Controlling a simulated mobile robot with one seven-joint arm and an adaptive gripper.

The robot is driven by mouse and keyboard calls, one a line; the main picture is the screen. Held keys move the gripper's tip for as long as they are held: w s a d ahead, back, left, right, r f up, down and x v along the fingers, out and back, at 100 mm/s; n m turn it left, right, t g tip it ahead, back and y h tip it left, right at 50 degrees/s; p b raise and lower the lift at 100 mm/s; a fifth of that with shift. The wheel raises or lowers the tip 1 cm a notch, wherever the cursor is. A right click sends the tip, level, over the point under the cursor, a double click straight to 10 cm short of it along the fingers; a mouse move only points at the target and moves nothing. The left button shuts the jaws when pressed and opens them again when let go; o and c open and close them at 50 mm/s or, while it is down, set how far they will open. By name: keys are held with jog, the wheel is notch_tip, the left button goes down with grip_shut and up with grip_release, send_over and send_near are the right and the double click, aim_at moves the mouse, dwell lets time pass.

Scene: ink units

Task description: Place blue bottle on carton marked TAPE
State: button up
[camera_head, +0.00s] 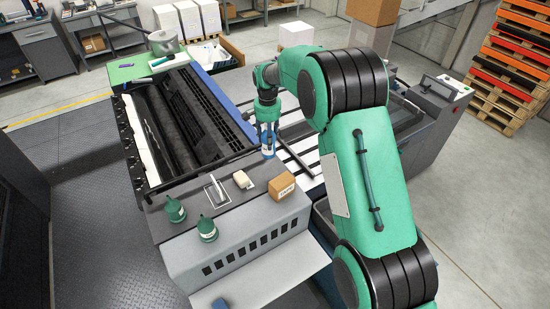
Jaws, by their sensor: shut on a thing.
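My gripper (267,135) points down near the middle of the view, shut on the blue bottle (268,152). The bottle hangs upright, with a pale label band, and its upper part is hidden between the fingers. A small brown carton (281,188) with a white label stands on the right end of the grey machine top. The label is too small to read with certainty. The bottle is above and slightly left of the carton in the picture, apart from it. The carton's top looks bare.
Two green bottles (175,209) (207,229) stand on the machine top (170,232) at the left. A whitish block (242,180) and a lever plate (217,191) lie between them and the carton. Open black rollers (185,120) lie behind.

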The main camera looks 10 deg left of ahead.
jog(key=s+d+r+b, duration=0.1)
jog(key=s+d, duration=0.4)
jog(key=s, duration=0.3)
jog(key=s+d+r+n+b, duration=0.1)
jog(key=s+d+b, duration=0.1)
jog(key=s+d, duration=0.3)
jog(key=s+d+r+b, duration=0.1)
jog(key=s+d, duration=0.4)
jog(key=s, duration=0.7)
jog(key=shift+s+d+r+n+b, duration=0.2)
jog(key=shift+d+r+n+b, duration=0.15)
jog(key=shift+b, duration=0.1)
jog(key=w+a+p, duration=0.1)
jog(key=w+a, duration=0.2)
jog(key=w, duration=0.4)
jog(key=w+a+f+p, duration=0.1)
jog(key=w+a, duration=0.3)
jog(key=w, duration=0.3)
jog(key=shift+w+a+f, duration=0.15)
jog(key=shift+f, duration=0.15)
jog(key=shift+f, duration=0.1)
jog(key=shift+f+p, duration=0.35)
jog(key=shift+f, duration=1.3)
jog(key=shift+f, duration=0.1)
jog(key=o, duration=1.5)
